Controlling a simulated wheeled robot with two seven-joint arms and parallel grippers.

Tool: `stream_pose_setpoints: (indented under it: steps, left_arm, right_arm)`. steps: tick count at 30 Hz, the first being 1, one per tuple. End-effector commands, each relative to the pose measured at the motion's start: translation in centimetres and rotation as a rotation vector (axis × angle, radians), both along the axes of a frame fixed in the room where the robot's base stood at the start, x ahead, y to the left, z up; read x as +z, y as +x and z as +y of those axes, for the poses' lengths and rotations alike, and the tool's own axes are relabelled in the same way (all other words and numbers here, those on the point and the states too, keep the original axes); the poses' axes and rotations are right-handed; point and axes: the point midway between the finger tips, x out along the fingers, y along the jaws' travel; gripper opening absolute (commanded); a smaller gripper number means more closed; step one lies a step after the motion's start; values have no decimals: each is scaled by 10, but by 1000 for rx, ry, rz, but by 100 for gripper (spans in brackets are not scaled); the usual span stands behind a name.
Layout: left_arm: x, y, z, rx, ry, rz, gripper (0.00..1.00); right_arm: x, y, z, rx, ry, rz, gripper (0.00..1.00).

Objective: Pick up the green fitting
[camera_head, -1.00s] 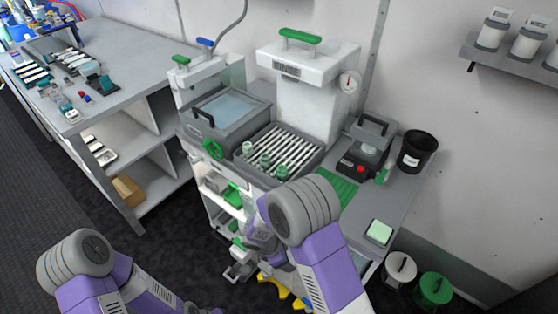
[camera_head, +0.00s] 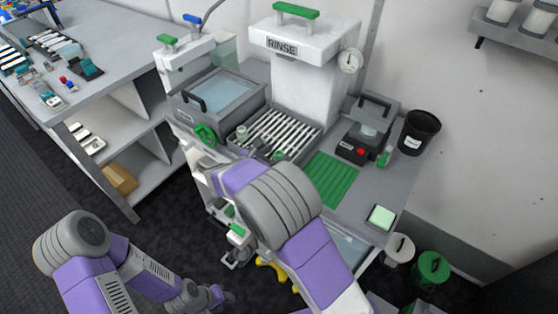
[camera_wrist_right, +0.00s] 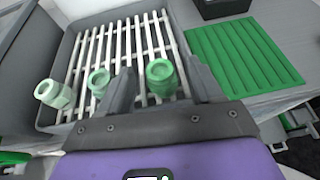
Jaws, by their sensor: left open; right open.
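In the right wrist view, a darker green fitting (camera_wrist_right: 161,77) stands upright between the fingers of my open right gripper (camera_wrist_right: 160,70). No firm contact shows. A lighter green fitting (camera_wrist_right: 98,82) stands just outside the left finger. A pale green fitting (camera_wrist_right: 53,93) leans at the tray's left side. In the head view, my right forearm hides most of the right gripper, and the fittings are small and partly covered. The end of my left arm, with the left gripper (camera_head: 224,296), is low at bottom centre, its fingers too small to make out.
A green ribbed mat (camera_head: 332,180) lies right of the tray. A lidded basin (camera_head: 222,97) is on its left and the white rinse unit (camera_head: 300,60) behind. A grey device (camera_head: 366,130) and black bin (camera_head: 418,132) stand further right.

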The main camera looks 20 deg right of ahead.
Motion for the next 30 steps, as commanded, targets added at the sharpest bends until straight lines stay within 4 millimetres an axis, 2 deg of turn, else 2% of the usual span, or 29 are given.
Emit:
stream_pose_setpoints:
  steps: [3, 9, 20, 22, 23, 30]
  left_arm:
    - [-4, 0, 0, 0, 0, 0, 43]
    - [-3, 0, 0, 0, 0, 0, 43]
    - [-3, 0, 0, 0, 0, 0, 43]
    - [-3, 0, 0, 0, 0, 0, 43]
    - [-3, 0, 0, 0, 0, 0, 43]
    - [-3, 0, 0, 0, 0, 0, 43]
  right_arm:
    - [-5, 6, -9, -1, -2, 1, 65]
    - [-4, 6, -9, 1, 0, 0, 65]
    - [-5, 6, -9, 0, 1, 2, 10]
    - [-5, 6, -9, 1, 1, 3, 9]
    - [-6, 6, -9, 1, 1, 3, 2]
    - [-7, 5, -8, 2, 3, 6, 2]
